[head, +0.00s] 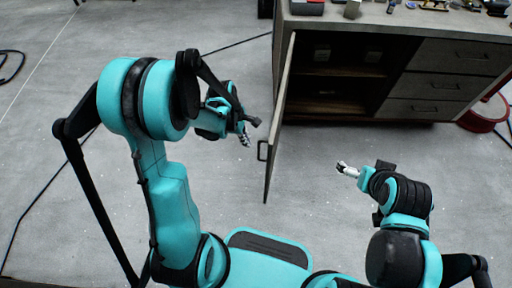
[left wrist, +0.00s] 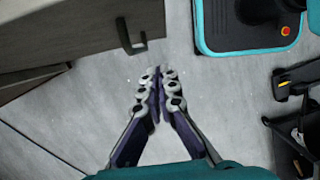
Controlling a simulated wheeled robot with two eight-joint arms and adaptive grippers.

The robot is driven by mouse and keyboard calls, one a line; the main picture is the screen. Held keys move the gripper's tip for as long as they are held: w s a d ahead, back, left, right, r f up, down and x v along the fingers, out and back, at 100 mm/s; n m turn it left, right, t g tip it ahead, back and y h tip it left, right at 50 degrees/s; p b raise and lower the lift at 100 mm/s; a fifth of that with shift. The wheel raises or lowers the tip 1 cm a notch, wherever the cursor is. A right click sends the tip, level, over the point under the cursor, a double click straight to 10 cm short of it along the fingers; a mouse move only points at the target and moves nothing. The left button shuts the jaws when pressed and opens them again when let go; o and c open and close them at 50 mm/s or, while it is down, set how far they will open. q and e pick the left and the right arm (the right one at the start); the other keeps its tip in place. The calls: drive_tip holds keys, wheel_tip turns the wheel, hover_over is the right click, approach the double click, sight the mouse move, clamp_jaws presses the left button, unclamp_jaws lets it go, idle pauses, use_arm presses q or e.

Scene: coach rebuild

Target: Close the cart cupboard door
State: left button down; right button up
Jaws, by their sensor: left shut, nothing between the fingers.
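The cart cupboard door (head: 279,125) stands wide open, swung out from the cart toward me and seen nearly edge-on. Its dark handle (head: 262,150) is on the left face near the free edge. My left gripper (head: 246,136) is shut and empty, to the left of the door and apart from it. In the left wrist view its fingertips (left wrist: 160,78) meet below the handle (left wrist: 131,40), with floor between them and the door (left wrist: 70,30). My right gripper (head: 343,168) is on the other side of the door, over bare floor; its finger opening is too small to tell.
The cart (head: 400,22) has an open cupboard with a shelf (head: 335,68) and drawers (head: 440,82) at right. Small items lie on its top. A red round object (head: 478,118) is on the floor at right. Cables cross the floor at left.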

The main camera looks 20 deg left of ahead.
use_arm(q)
drive_tip(key=b, duration=0.4)
hover_over(259, 154)
drive_tip(key=s+a, duration=0.2)
drive_tip(key=s, duration=0.1)
drive_tip(key=a+f+x, duration=0.1)
drive_tip(key=a+x, duration=0.1)
drive_tip(key=x, duration=0.7)
drive_tip(key=shift+d+r, duration=0.25)
drive_tip(key=shift+d, duration=0.4)
drive_tip(key=shift+d+r, duration=0.25)
drive_tip(key=shift+d, duration=0.35)
drive_tip(key=shift+d+r, duration=0.25)
drive_tip(key=shift+d, duration=0.4)
drive_tip(key=shift+d, duration=0.1)
